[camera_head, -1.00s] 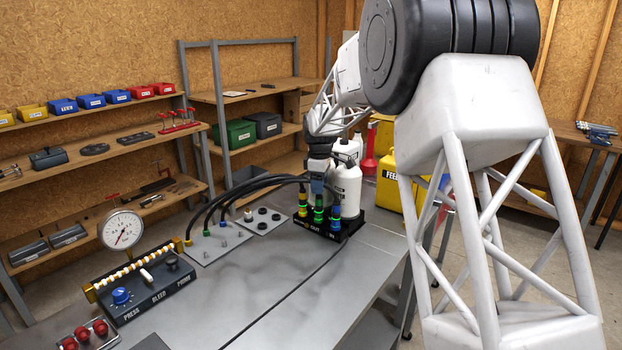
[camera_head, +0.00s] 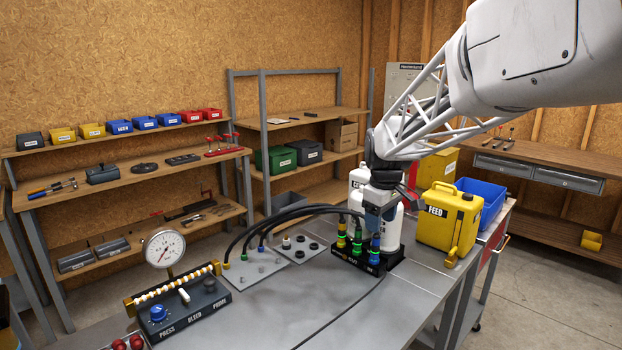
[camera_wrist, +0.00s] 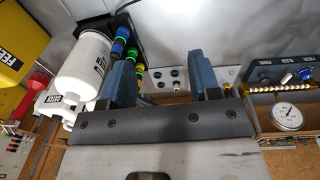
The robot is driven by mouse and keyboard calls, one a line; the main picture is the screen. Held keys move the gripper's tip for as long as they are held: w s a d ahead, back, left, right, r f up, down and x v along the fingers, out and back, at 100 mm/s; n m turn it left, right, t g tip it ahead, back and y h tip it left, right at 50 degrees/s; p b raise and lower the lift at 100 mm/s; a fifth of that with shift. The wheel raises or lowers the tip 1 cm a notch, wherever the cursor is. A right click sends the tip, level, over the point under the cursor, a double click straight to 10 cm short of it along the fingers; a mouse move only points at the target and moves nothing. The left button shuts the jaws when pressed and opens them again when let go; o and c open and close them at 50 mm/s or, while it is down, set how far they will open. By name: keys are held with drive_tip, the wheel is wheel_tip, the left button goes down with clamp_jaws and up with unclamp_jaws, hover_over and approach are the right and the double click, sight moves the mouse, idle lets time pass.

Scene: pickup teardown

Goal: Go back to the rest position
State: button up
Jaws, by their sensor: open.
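My gripper (camera_head: 376,222) hangs at the end of my arm, close to the black hose block (camera_head: 352,263) at the bench's back right. In the wrist view its two blue fingers (camera_wrist: 166,78) stand wide apart with nothing held between them. The block carries yellow, green and blue ringed couplings (camera_head: 357,248), with black hoses (camera_head: 290,213) running left from them. The couplings show beside the left finger in the wrist view (camera_wrist: 122,42). In the head view I cannot tell whether the gripper touches a coupling.
White bottles (camera_head: 392,232) stand right behind the gripper. A yellow FEED can (camera_head: 447,221) and a blue bin (camera_head: 482,200) stand to the right. A gauge (camera_head: 164,248) and control box (camera_head: 182,307) are at front left.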

drive_tip(key=s+f+m, duration=0.2)
drive_tip(key=s+m, duration=0.2)
drive_tip(key=s, duration=1.5)
drive_tip(key=s+d+f+m+t, duration=0.1)
drive_tip(key=s+m, duration=0.4)
drive_tip(key=s, duration=1.3)
drive_tip(key=shift+s+d+f+t, duration=0.3)
drive_tip(key=shift+s+f, duration=0.1)
drive_tip(key=shift+f, duration=0.05)
drive_tip(key=shift+o, duration=0.8)
